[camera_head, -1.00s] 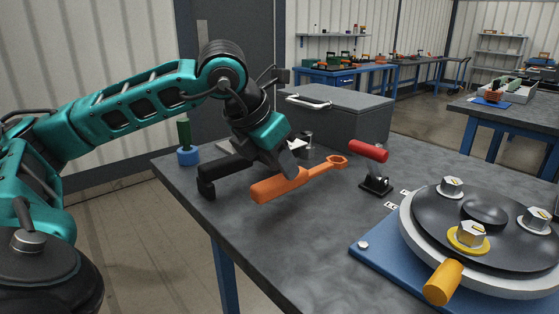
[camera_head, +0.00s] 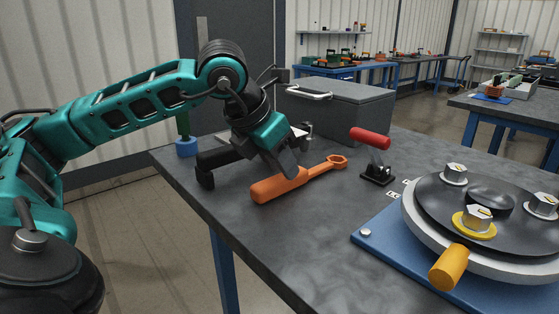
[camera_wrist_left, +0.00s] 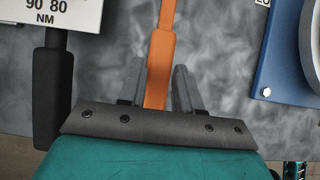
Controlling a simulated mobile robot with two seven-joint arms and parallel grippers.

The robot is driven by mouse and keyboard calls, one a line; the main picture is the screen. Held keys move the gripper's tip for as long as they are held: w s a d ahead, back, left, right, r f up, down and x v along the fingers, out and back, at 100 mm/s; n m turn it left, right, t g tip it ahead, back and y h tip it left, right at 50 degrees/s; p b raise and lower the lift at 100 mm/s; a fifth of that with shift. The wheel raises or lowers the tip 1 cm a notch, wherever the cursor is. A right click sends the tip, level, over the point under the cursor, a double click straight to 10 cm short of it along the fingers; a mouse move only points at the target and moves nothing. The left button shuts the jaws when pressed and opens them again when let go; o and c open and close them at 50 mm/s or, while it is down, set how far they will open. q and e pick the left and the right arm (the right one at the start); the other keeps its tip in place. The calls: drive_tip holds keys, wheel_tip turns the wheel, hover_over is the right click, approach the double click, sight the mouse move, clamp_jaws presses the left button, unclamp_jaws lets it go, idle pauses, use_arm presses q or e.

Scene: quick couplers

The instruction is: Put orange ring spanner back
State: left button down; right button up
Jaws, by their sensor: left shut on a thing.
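The orange ring spanner (camera_head: 270,189) is held low over the front left of the grey table, its ring end pointing right. I cannot tell whether it touches the top. My left gripper (camera_head: 290,172) is shut on its handle. In the left wrist view the spanner (camera_wrist_left: 161,50) runs between the two fingers of the left gripper (camera_wrist_left: 159,82), its ring end out of frame. My right gripper is not in view.
A black-handled tool (camera_head: 207,172) lies close left of the spanner. A red-handled clamp (camera_head: 371,139) stands right of the ring end. A grey case (camera_head: 345,108) is behind. A round flange (camera_head: 430,205) on a blue plate (camera_head: 375,238) fills the right.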

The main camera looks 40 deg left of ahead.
use_arm(q)
drive_tip(key=shift+f, duration=0.15)
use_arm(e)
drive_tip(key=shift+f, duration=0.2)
use_arm(q)
drive_tip(key=c, duration=0.7)
unclamp_jaws()
drive_tip(key=shift+s+r, duration=0.15)
drive_tip(key=shift+r, duration=0.2)
drive_tip(key=p+v, duration=0.3)
drive_tip(key=v, duration=0.9)
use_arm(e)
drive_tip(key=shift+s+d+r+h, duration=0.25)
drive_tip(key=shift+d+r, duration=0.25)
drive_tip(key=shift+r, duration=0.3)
use_arm(q)
drive_tip(key=shift+s, duration=0.1)
